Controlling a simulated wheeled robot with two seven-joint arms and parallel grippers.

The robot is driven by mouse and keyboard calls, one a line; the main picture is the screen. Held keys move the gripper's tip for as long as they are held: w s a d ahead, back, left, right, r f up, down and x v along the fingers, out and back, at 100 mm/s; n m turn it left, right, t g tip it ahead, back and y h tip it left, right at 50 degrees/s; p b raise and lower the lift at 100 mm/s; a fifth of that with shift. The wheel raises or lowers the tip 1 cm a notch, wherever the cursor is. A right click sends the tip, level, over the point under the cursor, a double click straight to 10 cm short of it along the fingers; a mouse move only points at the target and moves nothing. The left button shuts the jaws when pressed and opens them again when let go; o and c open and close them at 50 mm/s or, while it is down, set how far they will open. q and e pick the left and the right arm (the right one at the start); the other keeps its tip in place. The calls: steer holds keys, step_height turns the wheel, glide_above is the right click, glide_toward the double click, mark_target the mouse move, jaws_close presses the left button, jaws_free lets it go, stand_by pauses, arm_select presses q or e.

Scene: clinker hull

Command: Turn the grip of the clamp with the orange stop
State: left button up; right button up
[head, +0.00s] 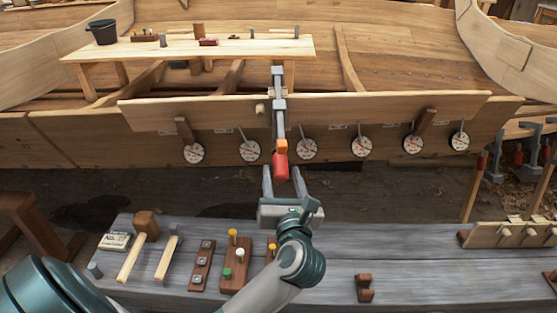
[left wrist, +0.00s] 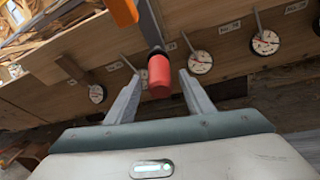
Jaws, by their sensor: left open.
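The clamp (head: 279,118) hangs on the upper edge of a hull plank, with a grey bar, an orange stop (head: 281,146) and a red grip (head: 281,168) at its lower end. In the left wrist view the orange stop (left wrist: 123,10) shows at the top and the red grip (left wrist: 159,77) below it. My left gripper (head: 283,174) is open, its fingers pointing up at the hull. In the left wrist view the red grip appears between the two fingertips, with gaps on both sides; contact is not visible. My right gripper is not in view.
Several round dials (head: 249,150) line the plank on both sides of the clamp. A grey bench (head: 400,265) in front holds mallets (head: 146,226), peg blocks (head: 236,270) and a rack (head: 510,235). Other clamps with red grips (head: 518,155) stand at right. A plank table (head: 180,48) lies behind.

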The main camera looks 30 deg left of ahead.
mark_target(279, 161)
arm_select(q)
steer(key=shift+x, duration=3.1)
steer(key=c, duration=1)
